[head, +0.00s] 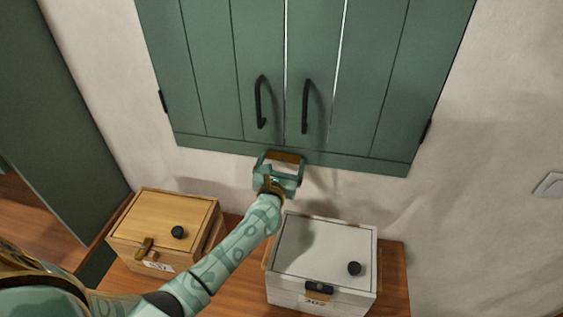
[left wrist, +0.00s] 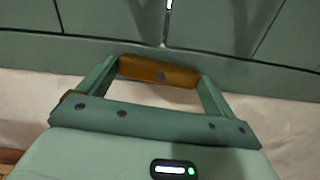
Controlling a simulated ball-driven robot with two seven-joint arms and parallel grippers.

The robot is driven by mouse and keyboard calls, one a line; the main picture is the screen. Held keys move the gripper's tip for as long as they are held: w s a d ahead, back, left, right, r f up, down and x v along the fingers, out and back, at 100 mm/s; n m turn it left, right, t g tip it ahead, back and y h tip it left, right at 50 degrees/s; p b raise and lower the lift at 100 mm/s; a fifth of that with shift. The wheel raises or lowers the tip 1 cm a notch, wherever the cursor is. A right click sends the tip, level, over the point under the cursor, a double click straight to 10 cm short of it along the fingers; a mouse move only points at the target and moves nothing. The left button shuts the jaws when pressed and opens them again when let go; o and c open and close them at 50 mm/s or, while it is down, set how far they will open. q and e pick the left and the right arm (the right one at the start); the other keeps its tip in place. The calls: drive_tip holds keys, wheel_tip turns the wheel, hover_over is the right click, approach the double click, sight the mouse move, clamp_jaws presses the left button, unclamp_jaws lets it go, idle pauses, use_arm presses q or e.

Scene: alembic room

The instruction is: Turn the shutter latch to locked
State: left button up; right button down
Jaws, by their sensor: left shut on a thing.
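The green shutter (head: 310,70) hangs on the wall, with two black handles by its centre seam. It also shows in the left wrist view (left wrist: 90,48). The brass-coloured latch (head: 284,157) lies level at the shutter's bottom edge, below the seam. In the left wrist view the latch (left wrist: 160,72) spans the space between my fingers. My left gripper (head: 280,160) is shut on the latch, one finger at each end. My fingers hide the latch's ends. My right gripper is in neither view.
A wooden box (head: 165,215) with a black knob and brass clasp stands at lower left. A white box (head: 325,250) with a black knob stands at lower right. Both rest on a wooden surface (head: 392,285). The wall (head: 480,190) to the right is mostly clear, with a switch plate (head: 549,184).

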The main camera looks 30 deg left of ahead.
use_arm(q)
drive_tip(key=m+p, duration=0.1)
drive_tip(key=m, duration=0.2)
drive_tip(key=shift+r, duration=0.1)
drive_tip(key=m+p, duration=0.2)
drive_tip(key=m, duration=0.3)
drive_tip(key=shift+m, duration=0.3)
drive_tip(key=m+p, duration=0.2)
drive_tip(key=m, duration=0.2)
drive_tip(key=shift+m, duration=0.3)
drive_tip(key=shift+m+p, duration=0.6)
drive_tip(key=shift+m, duration=1.2)
drive_tip(key=shift+f, duration=0.2)
drive_tip(key=o, duration=0.7)
drive_tip(key=v, duration=1.6)
drive_tip(key=shift+s, duration=0.2)
drive_tip(key=shift+d+f, duration=0.1)
drive_tip(key=shift+d, duration=0.05)
